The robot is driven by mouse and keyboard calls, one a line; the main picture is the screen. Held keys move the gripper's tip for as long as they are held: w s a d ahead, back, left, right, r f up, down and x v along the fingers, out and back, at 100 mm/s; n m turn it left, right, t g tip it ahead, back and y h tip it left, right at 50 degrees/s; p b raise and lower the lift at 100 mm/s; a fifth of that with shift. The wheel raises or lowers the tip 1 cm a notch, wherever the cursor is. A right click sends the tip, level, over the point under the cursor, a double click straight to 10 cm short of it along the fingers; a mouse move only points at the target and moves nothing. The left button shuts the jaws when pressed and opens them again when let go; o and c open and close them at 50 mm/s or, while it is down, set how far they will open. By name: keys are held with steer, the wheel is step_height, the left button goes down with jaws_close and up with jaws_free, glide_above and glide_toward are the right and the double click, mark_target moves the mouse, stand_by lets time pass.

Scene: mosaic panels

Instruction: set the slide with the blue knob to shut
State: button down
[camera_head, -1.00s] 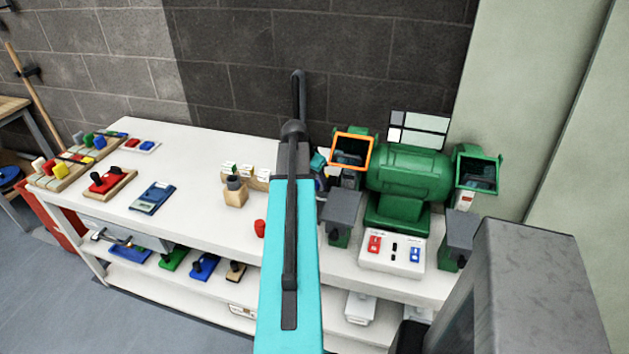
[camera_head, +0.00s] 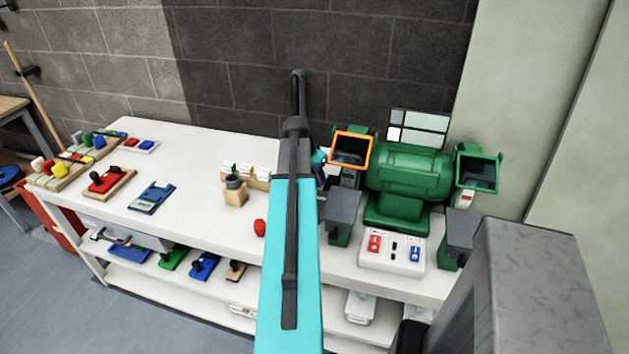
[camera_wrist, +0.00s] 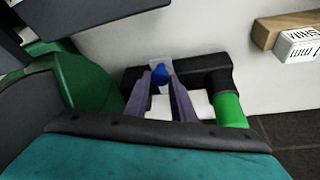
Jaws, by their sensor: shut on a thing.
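In the wrist view, the blue knob (camera_wrist: 161,74) stands between the two purple-grey fingertips of my gripper (camera_wrist: 162,80), which is shut on it. A pale, partly see-through plate (camera_wrist: 158,62) shows just behind the knob. A black part (camera_wrist: 205,72) lies around this spot, with a bright green cylinder (camera_wrist: 229,110) at its right. I cannot tell how far along its travel the slide stands.
A green bench grinder (camera_head: 408,175) stands on the white bench (camera_head: 195,150), right of my arm. A control box (camera_head: 392,250) with red and blue switches is in front of it. A red cylinder (camera_head: 260,228) and a wooden holder (camera_head: 235,195) are left of my arm.

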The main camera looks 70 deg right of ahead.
steer(key=d, duration=0.3)
steer(key=shift+w+d, duration=0.1)
steer(key=shift+d+r, duration=0.1)
steer(key=shift+r, duration=0.05)
steer(key=c, duration=1.5)
jaws_free()
steer(key=shift+d, duration=0.1)
steer(key=shift+a+r+b, duration=0.3)
steer(key=shift+r, duration=0.05)
steer(key=shift+b+v, duration=1.25)
steer(key=shift+v, duration=5.2)
